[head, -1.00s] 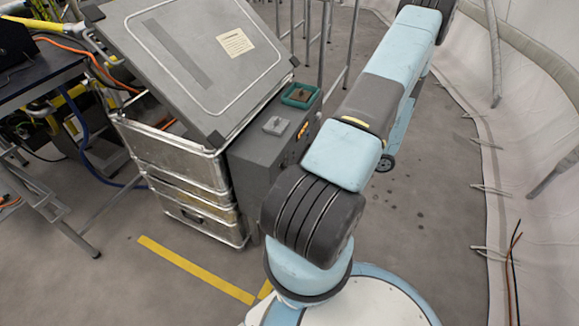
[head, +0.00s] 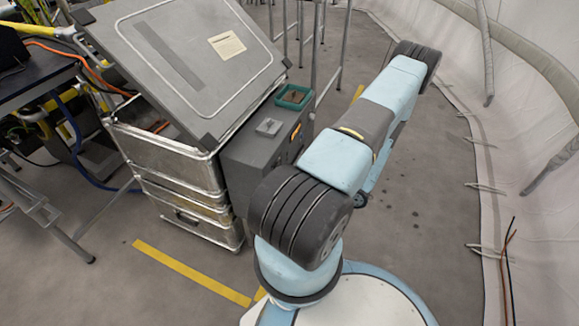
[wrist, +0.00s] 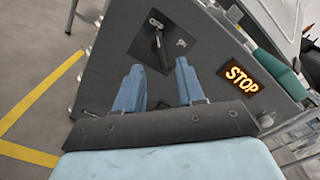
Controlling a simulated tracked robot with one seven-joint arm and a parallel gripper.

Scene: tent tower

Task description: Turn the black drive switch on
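The black drive switch (wrist: 160,49) is a dark lever on a dark square plate (wrist: 146,33) on the side of a grey box, in the wrist view. A pale symbol sits above the lever and another to its right. My gripper (wrist: 157,72) is open, with its two blue fingers apart. The fingers reach toward the plate, and the lever shows between and beyond their tips. Nothing is between the fingers. I cannot tell whether they touch the box. In the head view the gripper is hidden and the switch cannot be made out.
The grey box (head: 238,162) stands against a metal case (head: 165,160) with a tilted lid. A lit STOP sign (wrist: 241,77) is right of the switch. A green tray (head: 294,96) sits at the box top. White tent fabric (head: 535,150) curves along the right. Floor shows between.

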